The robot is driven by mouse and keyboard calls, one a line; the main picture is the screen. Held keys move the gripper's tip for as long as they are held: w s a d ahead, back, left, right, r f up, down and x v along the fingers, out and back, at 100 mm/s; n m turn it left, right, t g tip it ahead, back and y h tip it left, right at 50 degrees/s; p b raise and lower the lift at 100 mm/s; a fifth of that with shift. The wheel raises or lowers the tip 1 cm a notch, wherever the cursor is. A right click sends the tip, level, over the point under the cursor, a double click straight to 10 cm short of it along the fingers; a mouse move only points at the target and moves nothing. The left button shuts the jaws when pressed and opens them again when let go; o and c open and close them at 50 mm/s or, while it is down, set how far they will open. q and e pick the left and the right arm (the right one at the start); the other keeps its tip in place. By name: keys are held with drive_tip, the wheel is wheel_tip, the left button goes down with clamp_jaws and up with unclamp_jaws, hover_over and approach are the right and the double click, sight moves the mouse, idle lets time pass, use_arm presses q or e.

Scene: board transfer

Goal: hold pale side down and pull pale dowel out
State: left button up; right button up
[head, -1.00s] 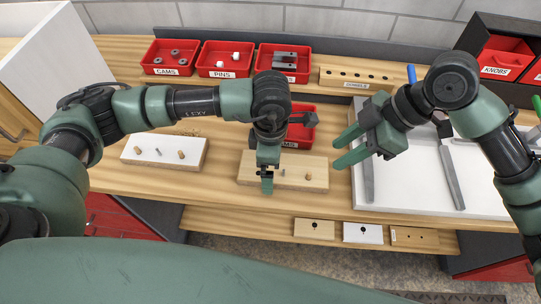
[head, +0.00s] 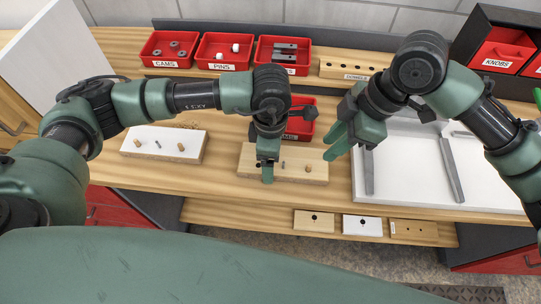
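The pale side, a light wood board (head: 313,153), lies flat on the bench in the middle of the head view. The pale dowel (head: 308,168) stands up from its right part, with a small metal pin (head: 283,165) left of it. My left gripper (head: 267,173) points down over the board's left part, its fingertips at or very near the board; I see it edge-on, so its opening is hidden. My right gripper (head: 331,147) is open and empty, above and to the right of the dowel, apart from it.
A white board (head: 160,133) with two dowels and a pin lies at left. Red trays (head: 165,65) and a wooden dowel rack (head: 345,68) stand behind. A white tray (head: 410,185) with grey strips is at right. Small sample blocks (head: 362,229) sit on the lower front shelf.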

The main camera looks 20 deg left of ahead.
sight(311, 170)
drive_tip(key=shift+h, duration=0.3)
drive_tip(key=shift+x, duration=4.7)
drive_tip(key=shift+a, duration=0.1)
clamp_jaws()
drive_tip(key=shift+r, duration=0.1)
